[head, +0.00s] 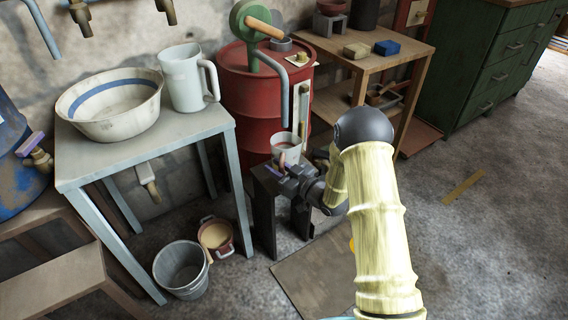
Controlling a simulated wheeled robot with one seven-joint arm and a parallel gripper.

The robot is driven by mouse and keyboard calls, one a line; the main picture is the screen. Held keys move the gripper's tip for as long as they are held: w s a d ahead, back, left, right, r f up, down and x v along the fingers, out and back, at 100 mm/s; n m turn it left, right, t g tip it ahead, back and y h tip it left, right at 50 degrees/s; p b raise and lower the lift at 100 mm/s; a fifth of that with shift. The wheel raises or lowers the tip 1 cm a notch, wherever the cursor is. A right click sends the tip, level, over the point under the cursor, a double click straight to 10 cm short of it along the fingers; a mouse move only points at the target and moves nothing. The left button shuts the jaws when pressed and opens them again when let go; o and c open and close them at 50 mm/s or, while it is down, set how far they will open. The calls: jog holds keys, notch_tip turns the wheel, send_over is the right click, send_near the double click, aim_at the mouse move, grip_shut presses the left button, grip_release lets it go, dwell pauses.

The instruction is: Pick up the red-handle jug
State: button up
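A small pale jug (287,142) with a reddish patch inside its rim is at the centre, in front of the red drum. A short brownish-red piece, perhaps its handle, shows just below it by my gripper. My gripper (275,167) is at the jug's near side, over a dark stand (264,215). I cannot tell whether its fingers are shut on the handle, or whether the jug rests on something. A larger white jug (184,80) with a white handle stands on the grey table at left.
The grey table (150,142) also bears a wide blue-banded basin (112,120). A metal bucket (181,272) and a small red-brown pot (216,238) are on the floor. The red drum (245,100) stands behind, beside a wooden bench (375,60). The floor at right is mostly clear.

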aim_at(282, 163)
dwell(0.4)
grip_shut()
jog(key=shift+r, duration=0.2)
jog(key=shift+r+p, duration=1)
jog(key=shift+r, duration=0.4)
jog(key=p+v, duration=0.4)
jog(key=v, duration=1.4)
jog(key=shift+r+p, duration=0.2)
jog(key=shift+p, duration=0.15)
jog(key=shift+w, duration=0.1)
